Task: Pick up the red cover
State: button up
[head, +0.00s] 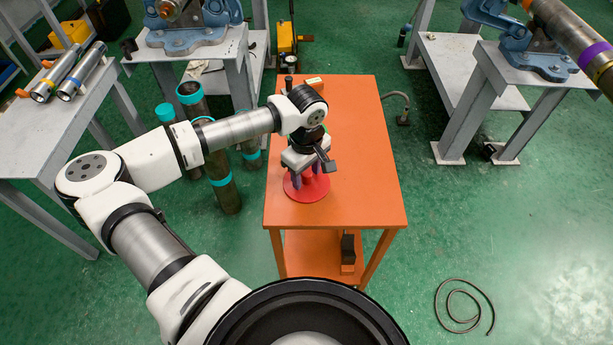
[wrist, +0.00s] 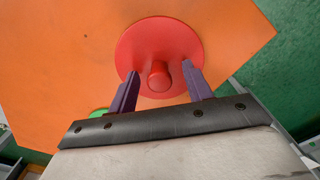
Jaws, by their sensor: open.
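The red cover (head: 307,192) is a round disc with a raised knob in its middle. It lies on the orange table (head: 365,150), left of the tabletop's centre. My gripper (head: 308,178) points down over the cover. In the wrist view the red cover (wrist: 158,48) fills the middle, and my gripper's purple fingers (wrist: 158,83) stand apart on either side of the knob. The gripper is open. I cannot tell whether the fingers touch the knob. In the head view my gripper hides part of the cover.
A small pale block (head: 314,82) lies at the table's far edge. Dark cylinders with teal ends (head: 222,180) stand on the floor to the left. A bit of green (wrist: 98,113) shows beside the left finger in the wrist view. The tabletop's right side is clear.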

aim_at(306, 172)
jog(key=shift+f, duration=0.3)
grip_shut()
notch_tip(306, 172, up, 20)
jog(key=b, duration=0.4)
jog(key=shift+w, duration=0.1)
dwell(0.5)
